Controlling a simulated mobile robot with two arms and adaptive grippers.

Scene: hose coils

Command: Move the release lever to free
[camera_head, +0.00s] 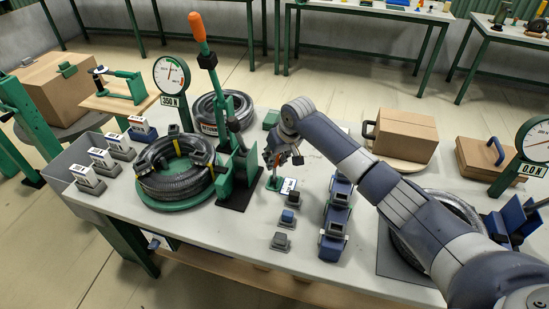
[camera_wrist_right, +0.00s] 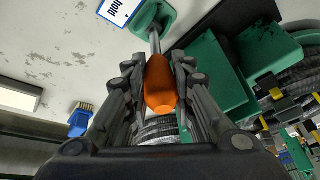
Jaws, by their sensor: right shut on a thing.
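The release lever has an orange grip (camera_wrist_right: 160,84) on a thin metal rod that rises from a small green base (camera_wrist_right: 152,16). My right gripper (camera_head: 280,157) is shut on the orange grip, with a finger on each side of it in the right wrist view. A white label (camera_wrist_right: 118,10) reading "hold" lies beside the base. In the head view the lever's green base (camera_head: 274,183) stands on the table just right of the green press (camera_head: 238,170), and the gripper partly hides the lever. My left gripper is not in view.
The tall press handle (camera_head: 197,27) has an orange tip. Its dial (camera_head: 171,75) sits above a 350 N plate. A taped black hose coil (camera_head: 176,178) lies left of the press. Blue-grey blocks (camera_head: 336,215) stand below my right arm, and a cardboard box (camera_head: 405,135) stands behind it.

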